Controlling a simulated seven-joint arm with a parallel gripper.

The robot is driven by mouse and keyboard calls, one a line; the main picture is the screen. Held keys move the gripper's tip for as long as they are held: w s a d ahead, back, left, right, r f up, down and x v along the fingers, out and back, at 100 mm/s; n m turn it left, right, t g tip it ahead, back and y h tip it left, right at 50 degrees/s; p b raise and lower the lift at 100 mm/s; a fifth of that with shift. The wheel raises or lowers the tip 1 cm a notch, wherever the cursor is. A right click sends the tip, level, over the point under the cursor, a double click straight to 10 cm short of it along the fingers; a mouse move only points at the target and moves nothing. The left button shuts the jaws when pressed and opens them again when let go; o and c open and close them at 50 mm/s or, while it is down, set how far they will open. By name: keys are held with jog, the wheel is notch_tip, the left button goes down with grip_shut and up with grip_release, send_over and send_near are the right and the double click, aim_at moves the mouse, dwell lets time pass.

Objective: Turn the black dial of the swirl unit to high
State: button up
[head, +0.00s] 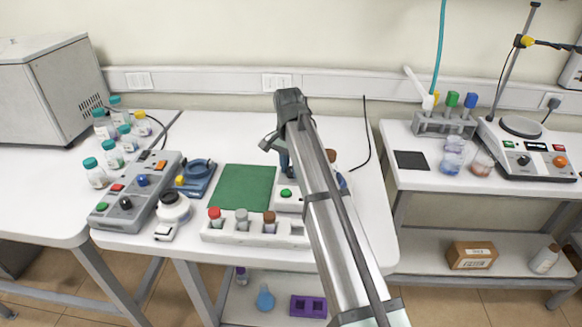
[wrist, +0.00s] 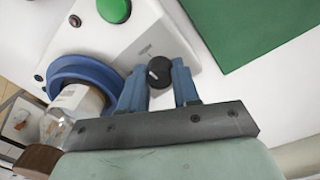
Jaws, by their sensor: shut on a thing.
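The black dial (wrist: 159,70) sits on the white swirl unit (wrist: 112,45), between the two blue fingers of my gripper (wrist: 158,77) in the wrist view. The gripper is shut on the dial. A small white mark shows on the dial's left side in the picture. The unit also has a large green button (wrist: 114,9) and a blue ring (wrist: 84,75) with a clear bottle (wrist: 70,110) in it. In the head view, the unit (head: 288,205) is partly behind my arm, and the dial is hidden there. A green button (head: 286,193) shows at its front.
A green mat (head: 245,188) lies left of the unit. A white rack (head: 256,236) with capped vials stands in front. A grey control box (head: 140,190) and several bottles stand further left. A black cable (head: 368,130) lies behind on the right.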

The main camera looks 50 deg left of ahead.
aim_at(290, 168)
jog(key=shift+m, duration=0.6)
jog(key=o, duration=1.1)
jog(key=shift+c, duration=0.2)
jog(key=shift+r, duration=0.1)
notch_tip(290, 168, up, 14)
jog(key=shift+a, duration=0.2)
jog(key=shift+f, duration=0.2)
